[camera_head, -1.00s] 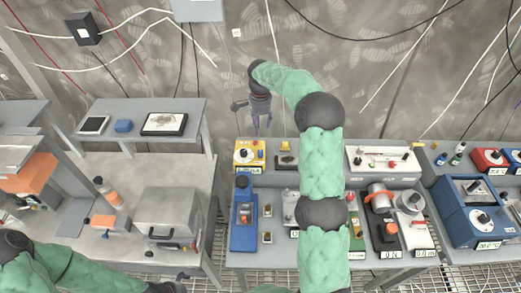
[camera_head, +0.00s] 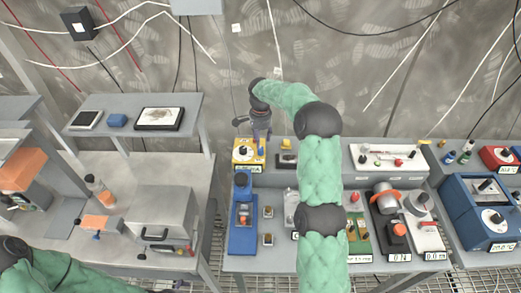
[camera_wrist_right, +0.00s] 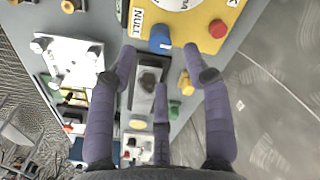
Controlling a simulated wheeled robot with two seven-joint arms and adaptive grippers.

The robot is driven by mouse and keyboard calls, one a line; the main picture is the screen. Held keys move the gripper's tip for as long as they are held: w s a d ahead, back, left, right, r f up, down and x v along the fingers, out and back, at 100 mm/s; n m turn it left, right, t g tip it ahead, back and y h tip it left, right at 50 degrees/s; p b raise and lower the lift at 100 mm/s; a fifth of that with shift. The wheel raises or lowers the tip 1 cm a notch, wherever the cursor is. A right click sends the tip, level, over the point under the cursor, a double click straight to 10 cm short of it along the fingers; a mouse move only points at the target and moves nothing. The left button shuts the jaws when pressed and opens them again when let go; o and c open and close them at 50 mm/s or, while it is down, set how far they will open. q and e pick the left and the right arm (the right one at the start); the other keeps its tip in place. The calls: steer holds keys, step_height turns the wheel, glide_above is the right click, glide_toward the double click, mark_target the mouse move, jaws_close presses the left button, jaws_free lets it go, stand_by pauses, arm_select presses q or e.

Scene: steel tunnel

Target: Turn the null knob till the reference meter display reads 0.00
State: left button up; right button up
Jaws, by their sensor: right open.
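The yellow meter box (camera_head: 240,158) stands at the left end of the raised back shelf, with a small display (camera_head: 248,168) on its front edge, too small to read. In the right wrist view its yellow face (camera_wrist_right: 195,20) carries a NULL label, a blue knob (camera_wrist_right: 160,40) beside the label and a red knob (camera_wrist_right: 217,28). My right gripper (camera_head: 262,138) is over the box's right part in the head view. In the wrist view it is open (camera_wrist_right: 160,58), its fingertips around and just short of the blue knob, with nothing visibly held. My left gripper is out of view.
A grey block with a black knob (camera_wrist_right: 149,82) sits beside the yellow box. A blue device (camera_head: 243,228) stands in front. A white panel (camera_head: 372,160) with a red knob lies to the right. A grey wall rises behind the bench.

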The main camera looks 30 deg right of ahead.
mark_target(261, 149)
step_height(261, 149, down, 7)
steer(key=shift+r, duration=0.2)
jaws_close()
